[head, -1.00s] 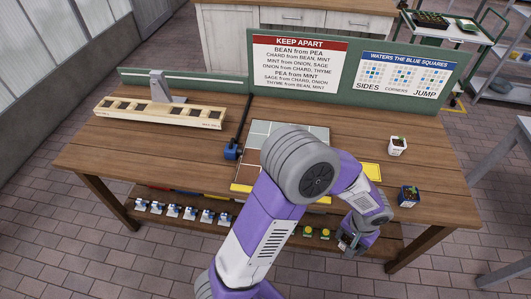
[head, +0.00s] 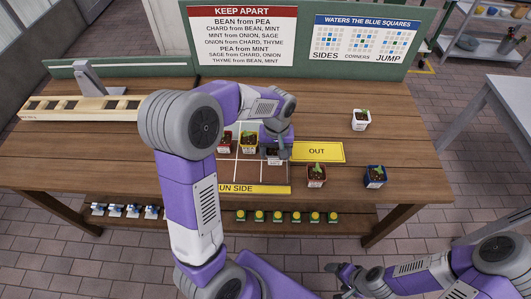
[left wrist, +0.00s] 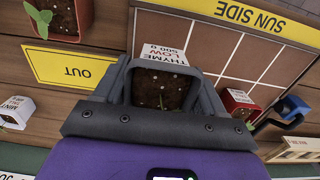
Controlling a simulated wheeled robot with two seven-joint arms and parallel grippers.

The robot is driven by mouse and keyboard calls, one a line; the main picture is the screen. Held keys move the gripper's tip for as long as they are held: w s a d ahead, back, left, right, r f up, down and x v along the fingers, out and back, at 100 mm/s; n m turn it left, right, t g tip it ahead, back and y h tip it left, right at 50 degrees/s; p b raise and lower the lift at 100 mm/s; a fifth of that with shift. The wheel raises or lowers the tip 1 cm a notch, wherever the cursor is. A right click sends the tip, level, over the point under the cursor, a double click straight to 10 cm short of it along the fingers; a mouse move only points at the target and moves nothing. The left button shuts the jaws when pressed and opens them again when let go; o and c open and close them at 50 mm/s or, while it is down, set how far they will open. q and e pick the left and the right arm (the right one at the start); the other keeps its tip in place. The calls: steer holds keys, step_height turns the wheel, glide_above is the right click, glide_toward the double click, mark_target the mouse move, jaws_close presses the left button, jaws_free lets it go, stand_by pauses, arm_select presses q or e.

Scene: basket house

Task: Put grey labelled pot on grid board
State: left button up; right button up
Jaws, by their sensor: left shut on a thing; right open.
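The grey labelled pot (left wrist: 158,90) is between the fingers of my left gripper in the left wrist view, with dark soil and a white label reading THYME, LOW, 500 g. My left gripper (head: 274,150) is shut on it over the right column of the grid board (head: 240,172). The pot (head: 273,157) is partly hidden by the gripper in the head view, and I cannot tell whether it touches the board. The grid board (left wrist: 235,45) has brown cells and a yellow SUN SIDE strip. My right gripper (head: 342,272) is open and empty in front of the table.
A red pot (head: 226,141) and a yellow pot (head: 249,145) stand on the board. A yellow OUT mat (head: 318,152) lies right of it. A terracotta pot (head: 316,176), blue pot (head: 375,177) and white pot (head: 361,121) stand on the table. A wooden rack (head: 80,106) is at left.

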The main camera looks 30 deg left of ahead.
arm_select(q)
steer(key=shift+s+f, duration=0.15)
steer(key=shift+f, duration=0.8)
steer(key=shift+f+b, duration=0.85)
steer(key=shift+f, duration=1.6)
steer(key=shift+f, duration=0.15)
steer(key=o, duration=1.5)
steer(key=shift+c, duration=0.2)
